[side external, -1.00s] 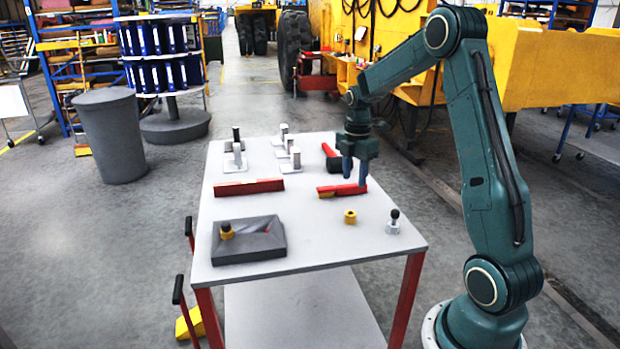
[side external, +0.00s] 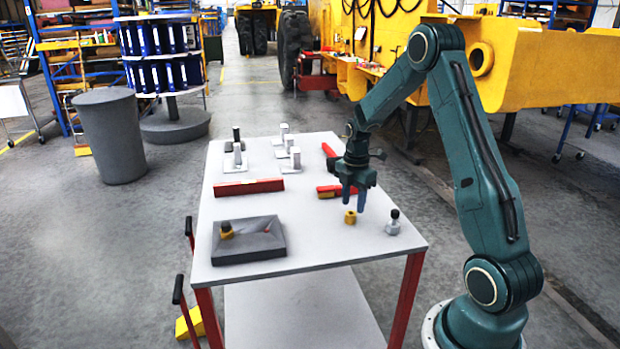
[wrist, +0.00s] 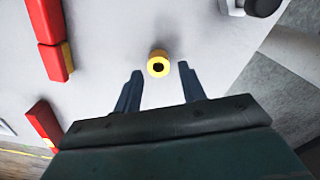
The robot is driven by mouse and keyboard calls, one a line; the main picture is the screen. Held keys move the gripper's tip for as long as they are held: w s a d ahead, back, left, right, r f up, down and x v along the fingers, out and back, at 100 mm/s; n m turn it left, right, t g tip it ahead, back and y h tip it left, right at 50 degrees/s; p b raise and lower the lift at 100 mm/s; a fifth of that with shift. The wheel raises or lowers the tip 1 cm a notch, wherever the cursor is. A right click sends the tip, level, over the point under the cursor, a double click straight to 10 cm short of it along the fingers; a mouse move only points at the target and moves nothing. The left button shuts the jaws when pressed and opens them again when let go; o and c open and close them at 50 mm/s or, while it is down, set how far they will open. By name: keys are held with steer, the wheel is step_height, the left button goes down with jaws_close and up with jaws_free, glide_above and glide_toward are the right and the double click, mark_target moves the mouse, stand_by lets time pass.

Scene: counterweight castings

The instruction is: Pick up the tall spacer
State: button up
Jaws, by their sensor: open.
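A yellow spacer (side external: 350,218) stands upright on the light table top in the front right part. In the wrist view it is a yellow ring (wrist: 159,54) with a dark hole, lying between and just beyond my fingertips. My gripper (side external: 353,203) is open and empty, pointing down, with its fingertips just above and beside this spacer. A second yellow spacer (side external: 226,231) is in the left corner of the grey tray (side external: 250,253). I cannot tell which of the two is the taller.
A silver part with a black knob (side external: 393,222) stands right of the spacer, near the table edge. Red bars (side external: 249,187) lie behind, one close behind my gripper. Several upright metal pieces on plates (side external: 283,134) stand at the back. The table centre is clear.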

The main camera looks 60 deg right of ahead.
mark_target(350, 217)
steer(key=shift+f, duration=1.7)
steer(key=c, duration=0.9)
